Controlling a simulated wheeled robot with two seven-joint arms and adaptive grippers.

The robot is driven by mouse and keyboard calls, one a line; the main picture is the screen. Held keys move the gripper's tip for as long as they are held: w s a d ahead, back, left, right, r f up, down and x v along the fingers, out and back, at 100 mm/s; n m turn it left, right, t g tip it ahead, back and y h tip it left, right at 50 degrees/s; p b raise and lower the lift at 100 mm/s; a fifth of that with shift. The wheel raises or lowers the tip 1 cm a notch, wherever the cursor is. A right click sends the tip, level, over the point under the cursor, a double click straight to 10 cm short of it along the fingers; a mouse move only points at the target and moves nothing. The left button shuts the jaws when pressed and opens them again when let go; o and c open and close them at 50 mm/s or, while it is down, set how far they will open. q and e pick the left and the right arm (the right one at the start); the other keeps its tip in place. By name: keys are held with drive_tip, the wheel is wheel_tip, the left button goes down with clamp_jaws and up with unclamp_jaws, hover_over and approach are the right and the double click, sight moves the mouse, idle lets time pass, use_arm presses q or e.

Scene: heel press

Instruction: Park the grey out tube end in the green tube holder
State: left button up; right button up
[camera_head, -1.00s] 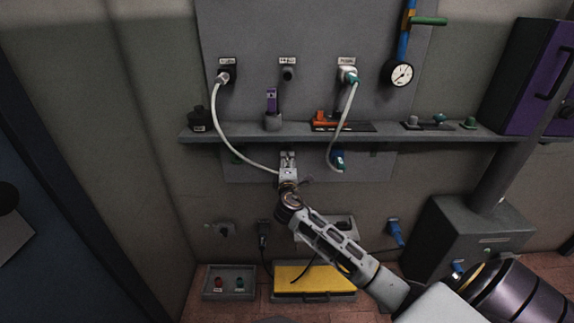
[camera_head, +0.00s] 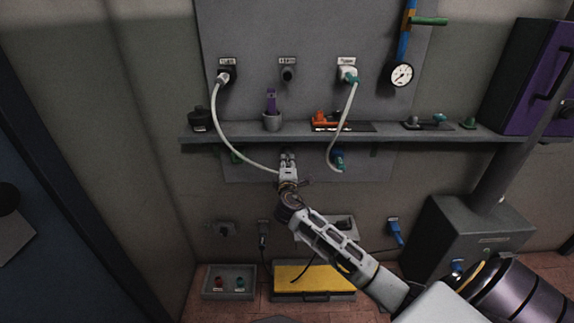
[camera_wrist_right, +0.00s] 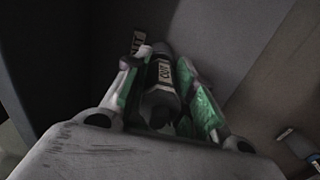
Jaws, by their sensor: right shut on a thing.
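The grey out tube end (camera_wrist_right: 163,85) carries a label that reads OUT in the right wrist view. My right gripper (camera_head: 288,157) is shut on it, with green finger pads on both sides. In the head view the gripper is below the shelf, in front of the lower panel. The pale tube (camera_head: 226,138) hangs from the upper left port and curves down to the gripper. A small green piece, which looks like the green tube holder (camera_head: 237,157), shows under the shelf to the left of the gripper, partly behind the tube. My left gripper is not in view.
The grey shelf (camera_head: 390,136) runs just above my right gripper. A yellow case (camera_head: 315,275) and a grey tray (camera_head: 229,292) lie below.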

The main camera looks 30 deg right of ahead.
clamp_jaws()
drive_tip(key=shift+s+a, duration=0.1)
drive_tip(key=shift+s+a, duration=0.15)
drive_tip(key=shift+s, duration=0.15)
drive_tip(key=shift+p+v, duration=0.65)
drive_tip(key=shift+v, duration=2.1)
drive_tip(key=shift+v, duration=0.75)
drive_tip(key=shift+a, duration=0.15)
drive_tip(key=w+a+b, duration=0.1)
drive_tip(key=w+a, duration=0.4)
drive_tip(key=a, duration=0.3)
drive_tip(key=w+a+b, duration=0.2)
drive_tip(key=w+a, duration=0.3)
drive_tip(key=a, duration=0.3)
idle(2.4)
